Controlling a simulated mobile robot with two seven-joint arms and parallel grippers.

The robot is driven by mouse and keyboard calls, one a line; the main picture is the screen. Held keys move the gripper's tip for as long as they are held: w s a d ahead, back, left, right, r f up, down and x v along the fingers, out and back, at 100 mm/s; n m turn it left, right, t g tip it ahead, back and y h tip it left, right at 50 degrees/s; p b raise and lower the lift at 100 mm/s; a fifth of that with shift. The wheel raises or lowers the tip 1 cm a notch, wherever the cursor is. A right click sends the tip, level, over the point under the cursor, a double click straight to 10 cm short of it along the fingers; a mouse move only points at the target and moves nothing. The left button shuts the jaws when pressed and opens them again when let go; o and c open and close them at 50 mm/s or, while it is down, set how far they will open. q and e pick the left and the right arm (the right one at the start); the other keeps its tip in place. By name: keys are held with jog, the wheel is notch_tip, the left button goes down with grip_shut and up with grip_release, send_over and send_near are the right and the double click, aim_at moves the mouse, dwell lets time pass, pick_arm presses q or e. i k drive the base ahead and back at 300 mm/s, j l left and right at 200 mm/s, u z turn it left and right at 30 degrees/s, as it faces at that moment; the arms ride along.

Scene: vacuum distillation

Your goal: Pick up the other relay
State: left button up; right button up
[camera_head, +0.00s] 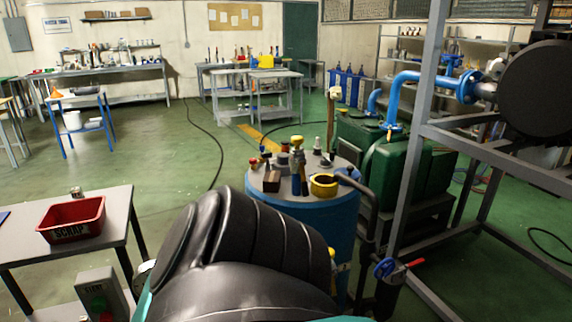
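I cannot make out a relay for certain. A small brown block (272,181) stands on the round grey top of a blue drum (300,215), among several small items. Beside it are a yellow ring (323,186) and an upright blue and dark piece with a yellow top (297,175). A large black ribbed part, which looks like my own arm, fills the bottom middle and covers the drum's lower left. Neither of my grippers can be made out.
A red bin (72,220) marked "SCRAP" sits on a grey table (115,217) at left. A grey steel frame (415,150) stands close on the right, before green machinery (385,170) with blue pipes. The green floor at left centre is largely free, with a black cable across it.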

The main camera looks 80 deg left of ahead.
aim_at(76, 192)
jog(key=u, duration=3.95)
jog(key=i+j+u, duration=0.9)
jog(key=u, duration=0.2)
jog(key=i+j+u, duration=0.2)
jog(key=i+u, duration=0.7)
jog(key=i, duration=0.2)
jog(key=i+z, duration=0.2)
jog(key=i, duration=0.45)
jog(key=i+j+z, duration=0.2)
jog(key=i, duration=0.45)
jog(key=i+l+z, duration=0.1)
jog(key=i+z, duration=0.65)
jog(key=i+j+z, duration=0.1)
jog(key=z, duration=0.25)
jog(key=i, duration=0.1)
